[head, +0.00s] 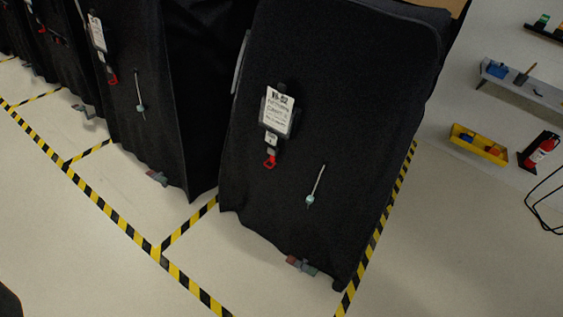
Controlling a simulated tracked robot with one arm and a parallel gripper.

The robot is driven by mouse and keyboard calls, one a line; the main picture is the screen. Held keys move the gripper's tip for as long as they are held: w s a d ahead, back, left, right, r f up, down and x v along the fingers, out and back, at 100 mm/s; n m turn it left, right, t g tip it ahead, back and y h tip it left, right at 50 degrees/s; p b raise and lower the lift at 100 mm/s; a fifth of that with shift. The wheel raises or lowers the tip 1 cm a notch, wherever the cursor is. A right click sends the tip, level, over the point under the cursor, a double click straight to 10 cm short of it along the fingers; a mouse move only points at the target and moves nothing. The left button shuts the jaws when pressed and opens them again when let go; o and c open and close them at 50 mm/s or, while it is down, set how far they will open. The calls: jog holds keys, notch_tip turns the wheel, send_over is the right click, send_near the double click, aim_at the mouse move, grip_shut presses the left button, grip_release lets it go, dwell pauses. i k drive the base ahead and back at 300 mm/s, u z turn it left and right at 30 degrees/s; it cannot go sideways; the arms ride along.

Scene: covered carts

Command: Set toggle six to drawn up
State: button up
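A black covered cart (340,100) stands right of centre. On its front a pale cord (318,182) hangs with a small teal toggle (310,199) at its lower end. A second black covered cart (140,50) stands to the left, with a similar cord and teal toggle (141,108). I cannot tell from any readable number which toggle is six. My gripper is not in view.
The near cart bears a white label tag (276,110) with a red clip (269,162) under it. Yellow-black tape (110,212) marks the floor bays. A yellow bin (479,144) and a red extinguisher (541,150) are at the right. The front floor is clear.

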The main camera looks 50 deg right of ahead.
aim_at(310, 199)
jog(key=z, duration=0.35)
jog(key=i, duration=1.25)
jog(key=z, duration=0.6)
